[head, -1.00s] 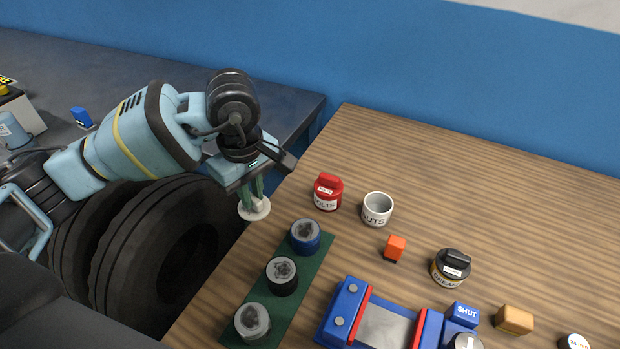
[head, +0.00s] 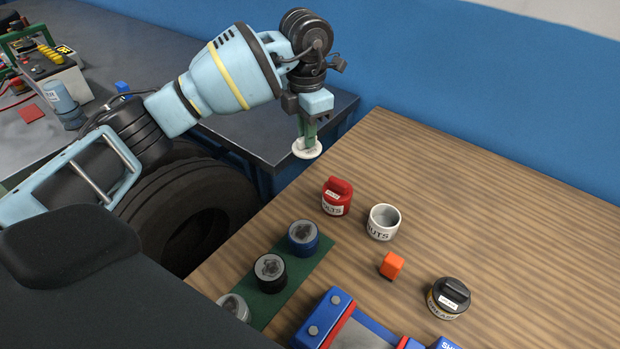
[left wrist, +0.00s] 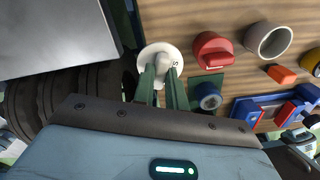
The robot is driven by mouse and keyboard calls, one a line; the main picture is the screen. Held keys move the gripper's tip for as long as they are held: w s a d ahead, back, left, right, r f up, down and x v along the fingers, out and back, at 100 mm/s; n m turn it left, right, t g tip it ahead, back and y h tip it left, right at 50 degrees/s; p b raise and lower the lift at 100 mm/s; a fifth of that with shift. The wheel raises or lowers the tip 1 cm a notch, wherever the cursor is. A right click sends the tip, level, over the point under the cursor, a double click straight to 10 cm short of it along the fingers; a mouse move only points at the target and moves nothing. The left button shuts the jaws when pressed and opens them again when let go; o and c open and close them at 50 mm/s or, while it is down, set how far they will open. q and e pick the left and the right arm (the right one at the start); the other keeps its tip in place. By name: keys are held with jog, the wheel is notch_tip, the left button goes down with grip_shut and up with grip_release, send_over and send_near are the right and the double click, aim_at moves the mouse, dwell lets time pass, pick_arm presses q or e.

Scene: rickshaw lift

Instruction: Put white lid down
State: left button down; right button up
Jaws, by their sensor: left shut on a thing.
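My left gripper (head: 307,136) is shut on the white lid (head: 306,152) by its knob. It holds the round lid, flat side down, near the left edge of the wooden table, at the back. In the left wrist view the lid (left wrist: 160,58) shows between the green fingertips, beside the red jar. I cannot tell for sure whether the lid hangs above the table or touches it. The open white NUTS jar (head: 383,222) stands without a lid to the lid's lower right. My right gripper is not in view.
The red BOLTS jar (head: 336,196) stands between the lid and the NUTS jar. A green strip (head: 300,284) holds several round pieces. An orange block (head: 391,265), a black-lidded GREASE jar (head: 448,298) and a blue vise (head: 332,318) lie nearer. The table's back is clear.

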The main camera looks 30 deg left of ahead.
pick_arm(q)
jog(key=shift+f, duration=4.95)
jog(key=shift+f, duration=0.2)
jog(key=c, duration=1.4)
grip_release()
jog(key=shift+c, duration=0.2)
jog(key=shift+r, duration=0.15)
notch_tip(320, 180, up, 12)
jog(key=shift+r, duration=0.1)
